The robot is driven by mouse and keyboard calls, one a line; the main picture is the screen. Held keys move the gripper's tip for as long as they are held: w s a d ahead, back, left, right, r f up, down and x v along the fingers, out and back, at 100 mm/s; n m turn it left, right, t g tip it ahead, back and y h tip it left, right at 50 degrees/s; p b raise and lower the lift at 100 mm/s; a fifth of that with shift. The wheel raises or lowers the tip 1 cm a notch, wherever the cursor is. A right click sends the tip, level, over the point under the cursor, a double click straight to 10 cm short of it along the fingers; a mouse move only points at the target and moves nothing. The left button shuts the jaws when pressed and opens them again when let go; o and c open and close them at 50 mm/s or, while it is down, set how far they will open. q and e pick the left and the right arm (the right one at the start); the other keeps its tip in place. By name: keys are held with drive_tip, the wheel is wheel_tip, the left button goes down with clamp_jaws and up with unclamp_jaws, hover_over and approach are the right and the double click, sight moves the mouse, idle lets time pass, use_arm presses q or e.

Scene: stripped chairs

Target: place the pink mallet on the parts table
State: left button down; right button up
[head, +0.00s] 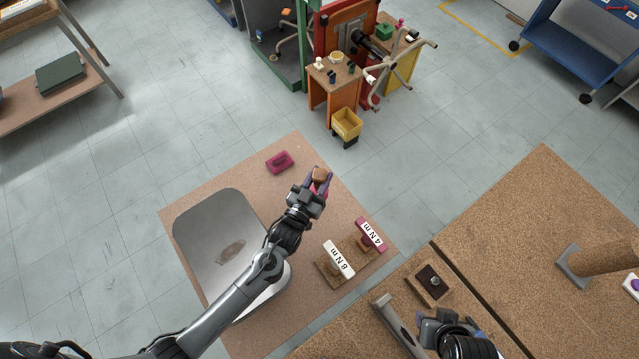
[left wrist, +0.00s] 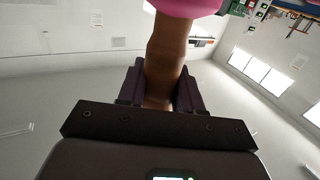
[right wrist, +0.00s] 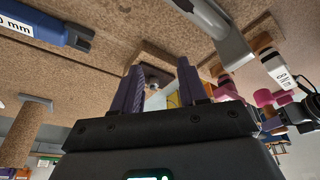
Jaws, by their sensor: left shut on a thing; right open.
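My left gripper (head: 318,186) is shut on the brown wooden handle of the pink mallet (left wrist: 166,55). The mallet's pink head (left wrist: 190,6) is at the top edge of the left wrist view. In the head view the mallet's handle end (head: 320,175) shows between the fingers, with pink below it. The gripper is over the right part of a brown-topped table (head: 185,195), which I take as the parts table; the mallet's height above it is hard to tell. My right gripper (right wrist: 160,88) is open and empty, over the cork-topped bench at lower right.
The brown table carries a grey seat panel (head: 213,232), a magenta block (head: 280,162), a white 8 Nm tool (head: 339,259) and a magenta 4 Nm tool (head: 371,235). The cork bench (head: 545,200) holds a block with a bolt (head: 430,285). A yellow bin (head: 346,124) stands beyond.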

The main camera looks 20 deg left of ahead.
sight(317, 189)
use_arm(q)
drive_tip(key=shift+f, duration=1.85)
drive_tip(key=shift+f+b, duration=0.15)
drive_tip(key=shift+b, duration=0.2)
drive_tip(key=c, duration=0.8)
unclamp_jaws()
drive_tip(key=shift+o, duration=0.2)
